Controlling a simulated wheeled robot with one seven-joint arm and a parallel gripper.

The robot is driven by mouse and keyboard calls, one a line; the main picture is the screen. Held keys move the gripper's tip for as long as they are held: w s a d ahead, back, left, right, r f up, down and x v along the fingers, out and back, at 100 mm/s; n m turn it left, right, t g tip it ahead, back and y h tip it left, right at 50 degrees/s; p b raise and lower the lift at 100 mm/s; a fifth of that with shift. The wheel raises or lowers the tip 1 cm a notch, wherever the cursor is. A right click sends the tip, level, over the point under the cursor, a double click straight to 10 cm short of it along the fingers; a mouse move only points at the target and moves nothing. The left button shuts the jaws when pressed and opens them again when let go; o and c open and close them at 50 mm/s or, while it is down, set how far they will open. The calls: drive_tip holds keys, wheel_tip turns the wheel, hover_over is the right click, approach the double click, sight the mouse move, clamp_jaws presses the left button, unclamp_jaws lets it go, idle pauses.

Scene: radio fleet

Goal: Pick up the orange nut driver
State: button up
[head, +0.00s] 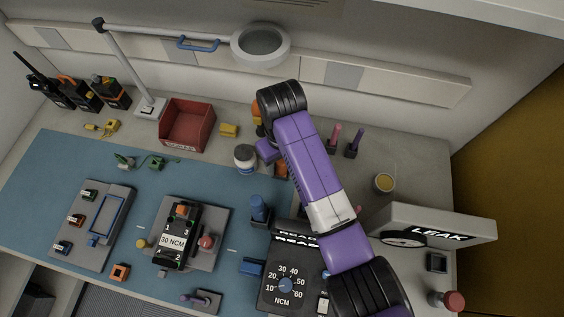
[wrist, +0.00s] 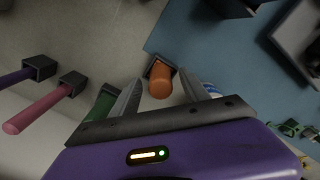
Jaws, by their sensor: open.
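The orange nut driver (wrist: 160,82) stands in a small dark holder and shows in the wrist view between my two fingertips, handle end toward the camera. My gripper (wrist: 159,88) is open, with one finger on each side of the orange handle. I cannot tell whether the fingers touch it. In the head view an orange piece (head: 257,112) shows just left of my arm, which hides most of that spot. A green handle (wrist: 98,108) stands close outside the left finger in the wrist view.
A pink driver (head: 334,135) and a purple driver (head: 355,140) stand in holders to the right of my arm. A white jar (head: 245,157), a yellow block (head: 229,131) and a red bin (head: 187,124) lie to the left. A lamp (head: 260,43) hangs above.

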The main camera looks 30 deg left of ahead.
drive_tip(key=shift+f, duration=0.45)
drive_tip(key=shift+c, duration=0.2)
clamp_jaws()
idle(0.9)
